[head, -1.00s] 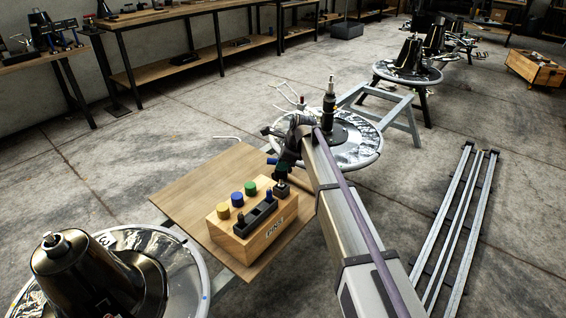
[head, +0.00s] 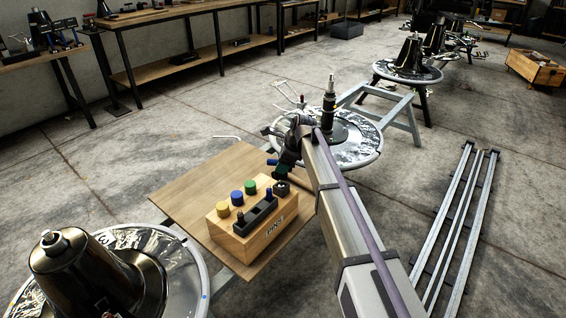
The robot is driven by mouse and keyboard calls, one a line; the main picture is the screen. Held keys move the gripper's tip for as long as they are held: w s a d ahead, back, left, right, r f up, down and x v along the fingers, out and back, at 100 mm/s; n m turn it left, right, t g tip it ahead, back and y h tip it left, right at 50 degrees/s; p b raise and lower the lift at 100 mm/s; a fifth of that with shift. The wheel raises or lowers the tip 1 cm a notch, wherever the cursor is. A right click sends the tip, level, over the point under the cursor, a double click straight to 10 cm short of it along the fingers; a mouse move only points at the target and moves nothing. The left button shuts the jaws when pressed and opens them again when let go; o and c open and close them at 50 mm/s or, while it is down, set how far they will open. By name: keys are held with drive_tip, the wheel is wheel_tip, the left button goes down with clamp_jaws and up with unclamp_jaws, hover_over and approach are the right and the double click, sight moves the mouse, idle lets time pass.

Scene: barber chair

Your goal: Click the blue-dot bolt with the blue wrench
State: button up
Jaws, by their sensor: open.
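A wooden block (head: 263,238) holds yellow, blue (head: 237,198) and green round caps along its back. The blue cap may be the top of the blue wrench; no shaft shows. A black holder (head: 257,216) on the block has a dark peg and a small blue-topped peg (head: 268,193). My gripper (head: 279,174) is small and dark here, just behind the block's right end, near a square black piece (head: 282,188). It is open; its fingertips are hard to make out. A small blue mark (head: 204,296) shows on the rim of the left round platform; any bolt there is unclear.
The block stands on a brown board (head: 192,180). A dark cone (head: 95,275) stands on the left platform (head: 192,262). Another round platform (head: 358,152) with an upright tool lies behind my arm. Metal rails (head: 457,225) lie on the floor at right.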

drive_tip(key=p+v, duration=1)
drive_tip(key=v, duration=0.1)
drive_tip(key=shift+f, duration=0.15)
